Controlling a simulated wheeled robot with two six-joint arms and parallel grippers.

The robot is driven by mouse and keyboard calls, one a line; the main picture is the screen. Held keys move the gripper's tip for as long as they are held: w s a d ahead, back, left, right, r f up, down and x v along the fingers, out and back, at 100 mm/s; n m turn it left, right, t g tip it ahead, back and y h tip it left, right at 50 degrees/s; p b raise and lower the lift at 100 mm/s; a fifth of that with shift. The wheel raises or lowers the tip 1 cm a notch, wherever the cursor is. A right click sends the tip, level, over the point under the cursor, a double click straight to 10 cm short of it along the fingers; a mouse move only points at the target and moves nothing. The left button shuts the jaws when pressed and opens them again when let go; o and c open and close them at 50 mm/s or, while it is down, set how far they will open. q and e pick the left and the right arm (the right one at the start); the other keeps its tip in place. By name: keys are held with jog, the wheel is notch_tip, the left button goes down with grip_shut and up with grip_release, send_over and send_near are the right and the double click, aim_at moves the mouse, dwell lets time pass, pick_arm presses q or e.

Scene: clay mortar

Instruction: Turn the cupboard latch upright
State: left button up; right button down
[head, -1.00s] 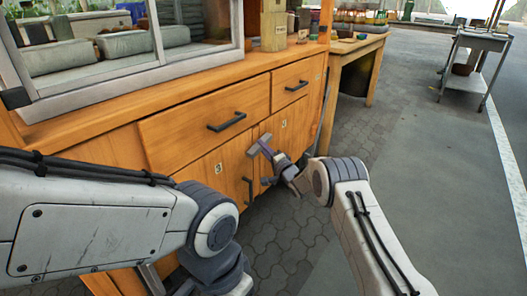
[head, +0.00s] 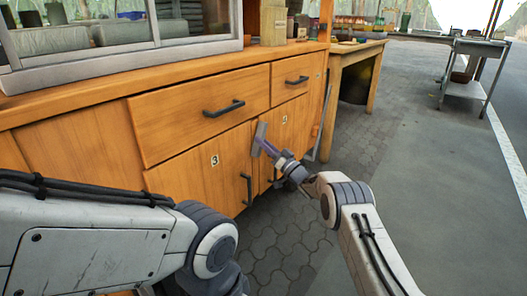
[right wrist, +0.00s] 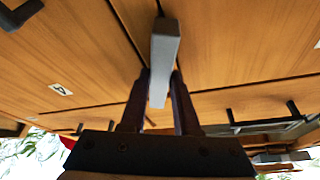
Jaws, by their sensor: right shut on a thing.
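The cupboard latch (head: 259,139) is a grey bar on the front of the orange wooden cupboard, where the two lower doors meet. It stands steep, near upright, with its top leaning slightly right in the head view. My right gripper (head: 270,149) reaches it from the front right and is shut on it. In the right wrist view the latch (right wrist: 165,55) lies between the two dark fingers (right wrist: 160,88), its pivot hidden behind it. My left arm crosses the lower left of the head view; its gripper is not seen.
Door handles (head: 248,189) sit just below the latch, close to my right gripper. Drawers with black handles (head: 224,108) are above. A wooden table (head: 352,62) and a grey cart (head: 473,65) stand farther right. The paved floor to the right is open.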

pick_arm(q)
jog(key=shift+f+b, duration=2.4)
jog(key=shift+f, duration=0.45)
pick_arm(e)
jog(key=shift+w+d+f+n+g+y, duration=0.1)
jog(key=shift+n+g+y, duration=0.55)
jog(key=shift+n, duration=1.05)
jog(key=shift+d+n+g+y, duration=0.1)
jog(key=shift+n+g+y, duration=0.5)
jog(key=shift+n, duration=1.1)
jog(key=c, duration=0.6)
grip_release()
jog(key=shift+a, duration=0.1)
jog(key=shift+c, duration=0.2)
pick_arm(q)
jog(key=shift+r, duration=0.1)
notch_tip(320, 180, up, 6)
jog(key=p, duration=0.6)
pick_arm(e)
jog(key=v, duration=1)
